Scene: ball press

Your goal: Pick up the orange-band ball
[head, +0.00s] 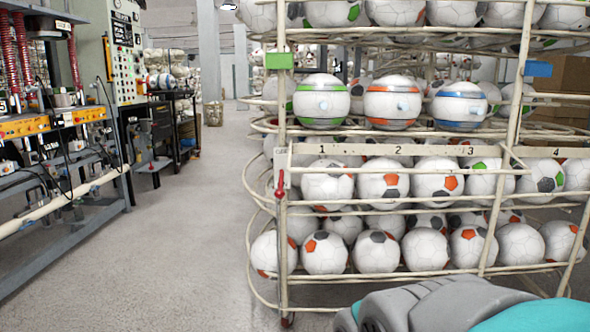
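The orange-band ball (393,101) is white with orange bands and rests on the rack's middle shelf, above the label 2. It sits between a green-band ball (321,101) on its left and a blue-band ball (459,105) on its right. It shows in full, and nothing is in front of it. My gripper is not in view. Only grey and teal parts of my own arm show at the bottom right, in front of the rack and below the ball.
The cream wire rack (283,190) holds several patched balls on shelves above and below. A numbered strip (345,149) runs under the middle shelf. A clear floor aisle (200,215) lies left of the rack. Press machines (65,125) stand at the far left.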

